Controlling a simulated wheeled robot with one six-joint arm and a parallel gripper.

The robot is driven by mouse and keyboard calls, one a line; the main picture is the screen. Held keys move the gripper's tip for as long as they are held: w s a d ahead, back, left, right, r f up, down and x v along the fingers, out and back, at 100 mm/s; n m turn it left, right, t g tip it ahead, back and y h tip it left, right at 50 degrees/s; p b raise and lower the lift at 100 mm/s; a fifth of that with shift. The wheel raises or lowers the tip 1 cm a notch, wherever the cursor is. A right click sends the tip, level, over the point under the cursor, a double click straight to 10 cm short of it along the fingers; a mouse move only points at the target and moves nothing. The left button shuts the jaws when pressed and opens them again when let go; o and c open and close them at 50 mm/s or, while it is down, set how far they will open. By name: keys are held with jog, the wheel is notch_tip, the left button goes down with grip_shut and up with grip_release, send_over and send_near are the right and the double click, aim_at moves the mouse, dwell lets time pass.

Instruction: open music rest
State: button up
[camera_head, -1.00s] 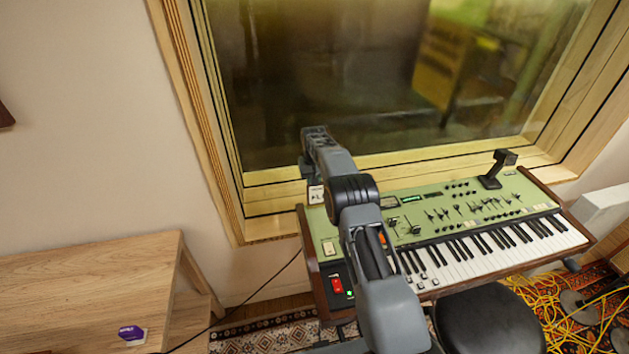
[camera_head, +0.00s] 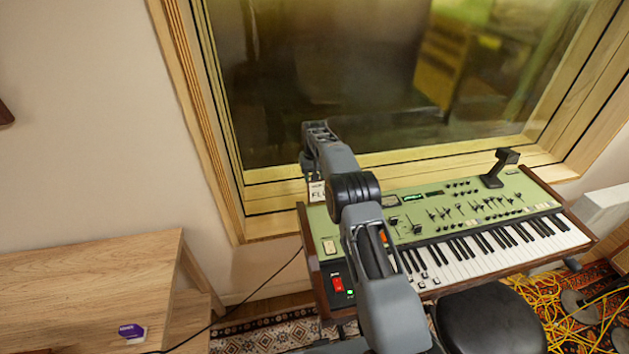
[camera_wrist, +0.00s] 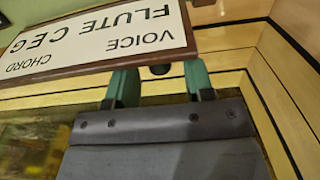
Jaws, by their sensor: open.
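A framed card (camera_wrist: 100,40) fills the upper left of the wrist view, its lettering "VOICE", "FLUTE CEG" and "CHORD" upside down. In the head view, part of this white card (camera_head: 317,191) shows at the back left of the green keyboard (camera_head: 420,206), partly behind my arm. My gripper (camera_wrist: 159,72) is open, its two teal fingers apart at the card's brown edge. A small dark rounded piece (camera_wrist: 160,69) shows between the fingers by that edge. I cannot tell whether the fingers touch it. The gripper's fingers are hidden in the head view.
A wood-framed window (camera_head: 370,170) stands close behind the keyboard. A black stool (camera_head: 490,318) and yellow cables (camera_head: 560,310) are in front at right.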

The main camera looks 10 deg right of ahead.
notch_tip(320, 180, up, 12)
jog(key=p, duration=0.1)
jog(key=shift+p, duration=0.35)
